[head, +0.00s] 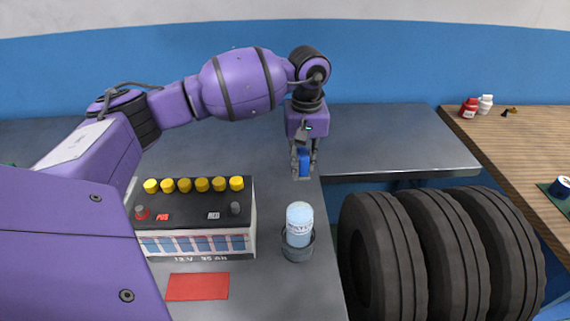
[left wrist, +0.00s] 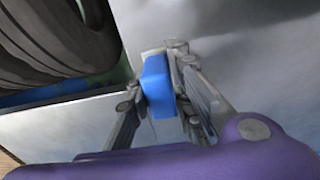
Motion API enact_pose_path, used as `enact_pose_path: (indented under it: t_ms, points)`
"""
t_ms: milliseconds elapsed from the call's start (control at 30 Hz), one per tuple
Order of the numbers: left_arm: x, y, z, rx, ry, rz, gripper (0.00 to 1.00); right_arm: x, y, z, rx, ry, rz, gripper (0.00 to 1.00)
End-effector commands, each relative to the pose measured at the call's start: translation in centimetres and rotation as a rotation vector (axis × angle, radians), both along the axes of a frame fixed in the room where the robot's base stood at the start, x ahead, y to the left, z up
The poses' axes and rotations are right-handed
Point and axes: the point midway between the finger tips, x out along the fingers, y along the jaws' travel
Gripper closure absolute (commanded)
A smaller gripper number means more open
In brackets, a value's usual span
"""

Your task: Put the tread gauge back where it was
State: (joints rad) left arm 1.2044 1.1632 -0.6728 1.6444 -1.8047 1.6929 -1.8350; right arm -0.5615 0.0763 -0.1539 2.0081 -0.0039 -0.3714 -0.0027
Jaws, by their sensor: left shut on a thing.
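A small blue block-shaped thing, which I take to be the tread gauge (head: 304,161), is held between the fingers of my left gripper (head: 303,167). The gripper points down over the grey table (head: 270,130), near the table's right edge, behind the bottle. The left wrist view shows the blue gauge (left wrist: 158,84) between the fingers of my left gripper (left wrist: 160,80). I cannot tell how high it is above the table. A red rectangle (head: 197,286) lies flat on the table in front of the battery. My right gripper is not in view.
A battery (head: 200,218) with yellow caps stands at the left. A water bottle (head: 299,224) stands in a grey cup (head: 298,248). Several black tyres (head: 375,260) stand right of the table. A wooden bench (head: 505,140) at the right holds a red bottle (head: 468,108) and a white bottle (head: 485,104).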

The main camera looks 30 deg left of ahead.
Motion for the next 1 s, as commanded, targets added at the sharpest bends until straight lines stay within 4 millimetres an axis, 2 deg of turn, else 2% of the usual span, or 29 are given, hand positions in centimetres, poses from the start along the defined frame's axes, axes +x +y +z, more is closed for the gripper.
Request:
enact_pose_path:
  t_ms: [100,367,533,967,1000]
  points:
    - [-0.1,-0.1,-2.1,-0.001,0.002,0.001,1.00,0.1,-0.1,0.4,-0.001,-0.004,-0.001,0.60]
    - [0.0,0.0,-4.5,-0.001,0.001,0.000,1.00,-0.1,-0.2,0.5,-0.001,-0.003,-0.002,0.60]
    - [0.0,0.0,-6.8,-0.001,0.001,0.002,1.00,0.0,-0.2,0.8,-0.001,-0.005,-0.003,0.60]
    - [-0.1,0.0,-7.9,0.001,0.002,0.000,1.00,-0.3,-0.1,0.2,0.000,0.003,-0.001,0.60]
    - [-0.1,0.0,-7.8,0.000,0.001,0.000,0.75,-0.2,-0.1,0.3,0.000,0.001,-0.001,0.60]
